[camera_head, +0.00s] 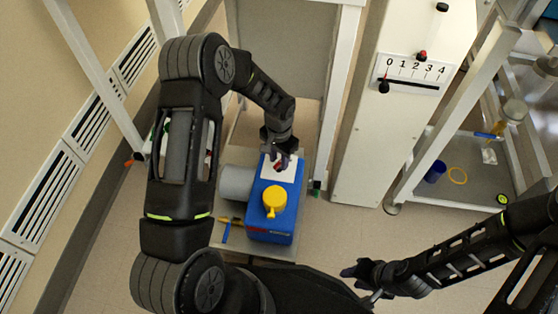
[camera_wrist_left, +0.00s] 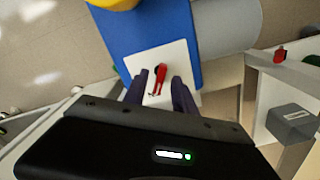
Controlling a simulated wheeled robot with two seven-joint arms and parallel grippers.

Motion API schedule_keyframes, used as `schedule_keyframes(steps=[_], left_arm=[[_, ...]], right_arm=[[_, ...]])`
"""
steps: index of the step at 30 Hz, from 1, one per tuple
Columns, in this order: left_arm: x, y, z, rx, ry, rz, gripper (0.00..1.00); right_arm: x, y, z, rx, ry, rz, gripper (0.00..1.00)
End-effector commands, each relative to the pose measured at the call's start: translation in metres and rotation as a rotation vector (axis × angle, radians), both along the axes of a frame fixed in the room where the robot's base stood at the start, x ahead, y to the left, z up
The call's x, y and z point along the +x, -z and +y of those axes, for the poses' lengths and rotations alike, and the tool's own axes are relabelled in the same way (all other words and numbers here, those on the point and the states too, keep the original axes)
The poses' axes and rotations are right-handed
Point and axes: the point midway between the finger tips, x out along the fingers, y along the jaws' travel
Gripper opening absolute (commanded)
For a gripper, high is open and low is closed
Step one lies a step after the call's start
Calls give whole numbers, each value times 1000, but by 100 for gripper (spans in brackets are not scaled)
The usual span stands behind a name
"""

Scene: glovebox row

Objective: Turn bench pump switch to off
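The blue bench pump (camera_head: 268,222) stands on a low shelf in the middle of the head view, with a yellow knob (camera_head: 274,199) on top and a grey cylinder at its left side. Its white switch plate (camera_head: 287,168) carries a red switch lever (camera_wrist_left: 161,76), which shows clearly in the left wrist view. My left gripper (camera_head: 281,160) is over the plate, its two fingers (camera_wrist_left: 158,88) apart, one on either side of the red lever. I cannot tell whether they touch it. My right gripper (camera_head: 362,275) is away from the pump at lower right; its fingertips are too small to read.
A white panel with a 0 to 4 scale (camera_head: 409,73) stands right of the pump. A frame post (camera_head: 335,90) rises close beside the pump. A shelf at right holds a blue cup (camera_head: 435,171) and a yellow ring (camera_head: 457,175). Wall vents line the left.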

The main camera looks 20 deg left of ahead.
Motion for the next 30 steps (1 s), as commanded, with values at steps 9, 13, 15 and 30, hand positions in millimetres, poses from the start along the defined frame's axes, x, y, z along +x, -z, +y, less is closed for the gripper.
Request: schedule_keyframes(steps=[9,13,15,30], left_arm=[[0,3,0,0,-1,-1,33],[0,3,0,0,-1,-1,22],[0,3,0,0,-1,-1,16],[0,3,0,0,-1,0,0]], right_arm=[[0,1,0,0,1,-1,36],[0,1,0,0,0,-1,36],[0,1,0,0,0,-1,36],[0,1,0,0,0,0,36]])
